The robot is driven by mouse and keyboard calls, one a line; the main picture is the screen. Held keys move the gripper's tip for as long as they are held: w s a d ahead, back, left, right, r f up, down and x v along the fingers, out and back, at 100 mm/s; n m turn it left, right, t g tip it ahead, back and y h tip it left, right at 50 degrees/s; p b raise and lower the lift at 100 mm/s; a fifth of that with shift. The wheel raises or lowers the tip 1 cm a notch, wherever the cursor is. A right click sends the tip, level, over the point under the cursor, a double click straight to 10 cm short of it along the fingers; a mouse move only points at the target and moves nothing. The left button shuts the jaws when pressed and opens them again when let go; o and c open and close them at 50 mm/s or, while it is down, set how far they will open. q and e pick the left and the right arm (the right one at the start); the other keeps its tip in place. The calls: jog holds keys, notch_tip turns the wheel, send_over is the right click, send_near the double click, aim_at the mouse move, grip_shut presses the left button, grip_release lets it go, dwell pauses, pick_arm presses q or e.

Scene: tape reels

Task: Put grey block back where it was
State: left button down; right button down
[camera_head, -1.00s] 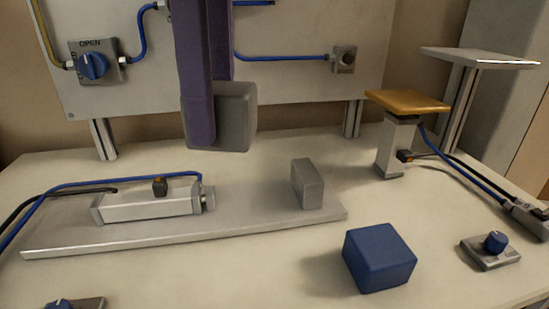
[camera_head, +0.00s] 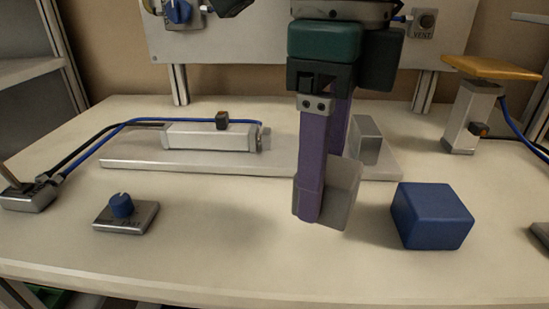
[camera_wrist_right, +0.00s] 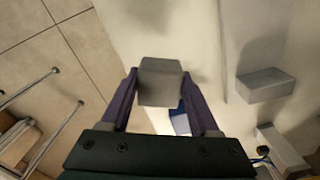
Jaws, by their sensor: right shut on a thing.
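The grey block (camera_head: 343,198) is held between the purple fingers of my right gripper (camera_head: 325,195), which is shut on it. It is slightly tilted and hangs over the table (camera_head: 230,265), in front of the metal plate (camera_head: 135,164); its exact height is hard to tell. The left side of the block is hidden behind a finger. In the right wrist view, the grey block (camera_wrist_right: 161,82) sits between both fingertips. My left gripper cannot be made out.
A blue block (camera_head: 432,216) stands just right of the held block. An upright metal stop (camera_head: 367,140) and a cylinder (camera_head: 208,137) are on the plate behind. A blue-knobbed valve (camera_head: 124,213) is at front left. An orange-topped post (camera_head: 472,115) stands at back right.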

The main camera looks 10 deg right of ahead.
notch_tip(320, 180, down, 4)
jog(key=shift+f, duration=0.2)
jog(key=shift+f+b, duration=0.15)
jog(key=shift+b, duration=0.15)
jog(key=shift+c, duration=0.6)
grip_release()
jog(key=shift+r+p, duration=0.3)
jog(key=shift+r, duration=0.05)
notch_tip(320, 180, up, 12)
jog(key=shift+f, duration=0.15)
